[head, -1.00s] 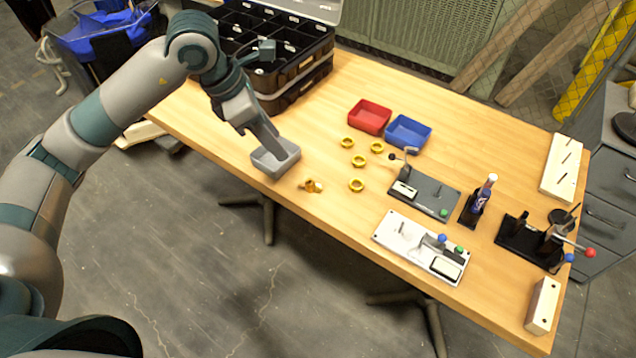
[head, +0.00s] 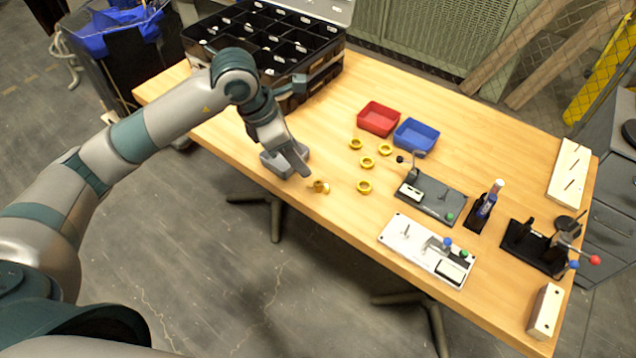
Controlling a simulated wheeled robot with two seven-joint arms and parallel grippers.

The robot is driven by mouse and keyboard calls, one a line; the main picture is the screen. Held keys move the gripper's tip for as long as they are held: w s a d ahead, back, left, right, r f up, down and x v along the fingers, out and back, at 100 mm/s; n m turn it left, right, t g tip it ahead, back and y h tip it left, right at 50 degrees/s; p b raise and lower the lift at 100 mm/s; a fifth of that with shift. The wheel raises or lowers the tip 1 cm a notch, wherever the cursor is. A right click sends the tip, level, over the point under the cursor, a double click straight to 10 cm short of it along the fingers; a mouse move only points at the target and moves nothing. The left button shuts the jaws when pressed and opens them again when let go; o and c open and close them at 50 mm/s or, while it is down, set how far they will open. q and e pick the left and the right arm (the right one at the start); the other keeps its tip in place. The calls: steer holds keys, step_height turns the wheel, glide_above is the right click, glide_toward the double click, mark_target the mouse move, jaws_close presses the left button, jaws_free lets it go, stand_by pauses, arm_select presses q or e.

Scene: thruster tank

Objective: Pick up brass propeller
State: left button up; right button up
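My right gripper is not in view.
Several brass rings (head: 364,187) lie right of the propeller. A red bin (head: 378,119) and a blue bin (head: 416,136) stand behind them. A black compartment case (head: 330,72) is at the back left. Fixtures (head: 426,250) fill the right side.

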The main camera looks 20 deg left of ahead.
mark_target(316, 183)
arm_select(q)
steer(key=x, duration=0.4)
steer(key=shift+f+p, duration=0.1)
steer(key=shift+p, duration=0.3)
steer(key=shift+w+d+f, duration=0.15)
steer(key=shift+d+f, duration=0.05)
steer(key=shift+f, duration=0.4)
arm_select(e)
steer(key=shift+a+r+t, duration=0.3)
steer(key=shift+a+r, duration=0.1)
arm_select(q)
steer(key=shift+d+f, duration=0.1)
steer(key=shift+f, duration=0.05)
steer(key=shift+d+f+p, duration=0.1)
steer(key=shift+f+p, duration=0.15)
steer(key=shift+p, duration=0.15)
steer(key=p+x, duration=0.1)
steer(key=x, duration=0.3)
steer(key=shift+f, duration=0.15)
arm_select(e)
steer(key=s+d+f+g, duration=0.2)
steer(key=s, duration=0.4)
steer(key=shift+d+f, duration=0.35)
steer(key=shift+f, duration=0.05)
arm_select(q)
jaws_close()
